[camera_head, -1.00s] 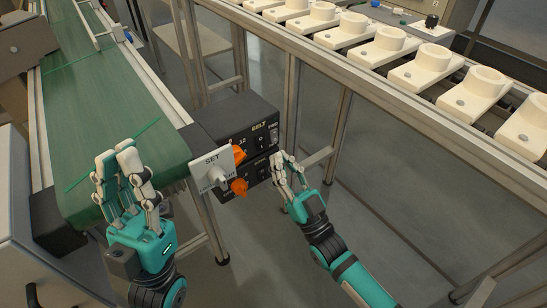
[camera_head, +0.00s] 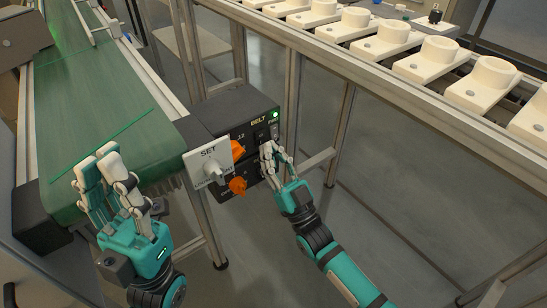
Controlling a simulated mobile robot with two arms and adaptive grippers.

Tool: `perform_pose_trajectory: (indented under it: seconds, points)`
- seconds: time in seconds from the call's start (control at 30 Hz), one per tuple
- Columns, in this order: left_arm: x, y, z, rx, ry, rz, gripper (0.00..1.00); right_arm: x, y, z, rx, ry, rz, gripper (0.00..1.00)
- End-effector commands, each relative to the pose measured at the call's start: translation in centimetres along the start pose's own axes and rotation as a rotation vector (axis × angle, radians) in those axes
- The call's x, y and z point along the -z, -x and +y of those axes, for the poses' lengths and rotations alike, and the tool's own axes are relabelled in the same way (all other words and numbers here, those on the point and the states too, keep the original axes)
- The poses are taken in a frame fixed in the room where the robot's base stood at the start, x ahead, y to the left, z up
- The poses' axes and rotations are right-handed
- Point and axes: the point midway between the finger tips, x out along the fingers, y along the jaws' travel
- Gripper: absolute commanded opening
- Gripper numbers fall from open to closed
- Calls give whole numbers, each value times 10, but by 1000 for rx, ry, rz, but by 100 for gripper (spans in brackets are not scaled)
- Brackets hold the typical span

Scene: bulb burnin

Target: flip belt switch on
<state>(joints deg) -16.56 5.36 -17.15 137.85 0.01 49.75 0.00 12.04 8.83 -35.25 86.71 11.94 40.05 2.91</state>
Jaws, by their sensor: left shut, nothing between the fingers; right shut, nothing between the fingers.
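The black control box (camera_head: 240,106) carries the label BELT on its front, at the end of the green conveyor. A small dark belt switch (camera_head: 259,136) sits below that label. A small green light (camera_head: 275,115) glows at the right edge of the panel. My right gripper (camera_head: 273,153) is shut and empty, its fingertips at the panel just below and right of the switch. I cannot tell whether they touch it. My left gripper (camera_head: 96,167) is shut and empty, over the conveyor's near end.
The green conveyor belt (camera_head: 85,95) runs away at left. A metal-framed line with several cream holders (camera_head: 384,42) crosses at upper right.

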Motion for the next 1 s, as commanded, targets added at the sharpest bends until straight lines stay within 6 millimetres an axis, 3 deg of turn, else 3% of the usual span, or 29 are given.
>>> perform_pose_trajectory:
  seconds: [0.27,0.7,1.0]
  points:
    - [0,0,0,2,1,-8,0,1,7,1,0,1,-4,0]
    - [0,0,0,2,1,-9,0,-1,94,1,-2,0,-8,0]
    - [0,0,0,2,1,-9,0,0,119,1,-1,0,-3,0]
